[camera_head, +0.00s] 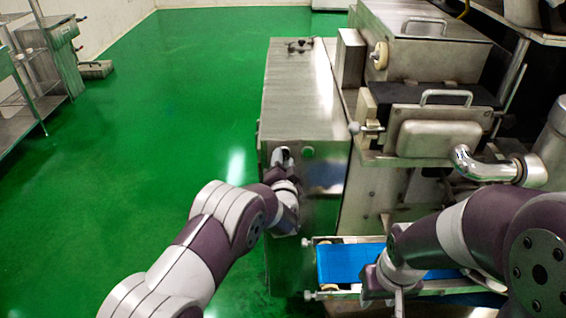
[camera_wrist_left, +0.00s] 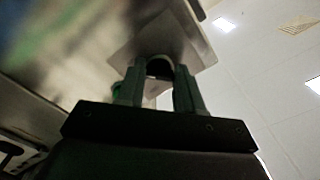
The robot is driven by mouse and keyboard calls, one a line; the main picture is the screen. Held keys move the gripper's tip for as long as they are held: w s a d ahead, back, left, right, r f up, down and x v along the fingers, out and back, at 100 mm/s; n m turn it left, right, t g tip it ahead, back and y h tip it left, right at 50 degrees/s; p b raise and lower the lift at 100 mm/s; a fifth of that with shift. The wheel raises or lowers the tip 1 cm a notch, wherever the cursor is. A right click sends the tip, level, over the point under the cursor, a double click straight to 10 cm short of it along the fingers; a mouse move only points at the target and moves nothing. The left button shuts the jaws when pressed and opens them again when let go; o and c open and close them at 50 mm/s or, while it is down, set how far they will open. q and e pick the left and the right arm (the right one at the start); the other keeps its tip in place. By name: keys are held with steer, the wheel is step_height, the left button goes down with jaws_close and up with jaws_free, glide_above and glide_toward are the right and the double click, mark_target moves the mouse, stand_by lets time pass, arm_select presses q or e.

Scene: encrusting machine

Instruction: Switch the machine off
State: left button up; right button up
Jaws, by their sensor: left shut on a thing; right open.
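The metal machine (camera_head: 302,95) stands right of centre in the head view. My left gripper (camera_head: 282,155) is at the upper left of its front panel. In the left wrist view, my left gripper (camera_wrist_left: 159,82) is shut on a dark rounded knob (camera_wrist_left: 159,66) on a plate. A green button (camera_head: 308,153) is just right of the gripper in the head view. A green spot by the left finger shows in the wrist view. The knob's setting cannot be read. My right arm crosses the lower right; its fingers are out of view.
A blue conveyor belt (camera_head: 345,263) runs low in front of the machine, close to my right wrist. A metal pipe (camera_head: 492,168) sticks out at the right. Metal racks (camera_head: 40,70) stand at the far left. The green floor (camera_head: 180,110) between is clear.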

arm_select(q)
steer(key=n+b, duration=1.7)
steer(key=shift+d+f+n+b, duration=0.15)
steer(key=shift+d+n+b, duration=0.15)
steer(key=shift+b, duration=0.05)
stand_by(0.5)
steer(key=o, duration=1)
steer(key=shift+o, duration=0.2)
steer(key=shift+s, duration=0.1)
steer(key=s+b, duration=0.1)
steer(key=s, duration=1.1)
steer(key=shift+s, duration=0.3)
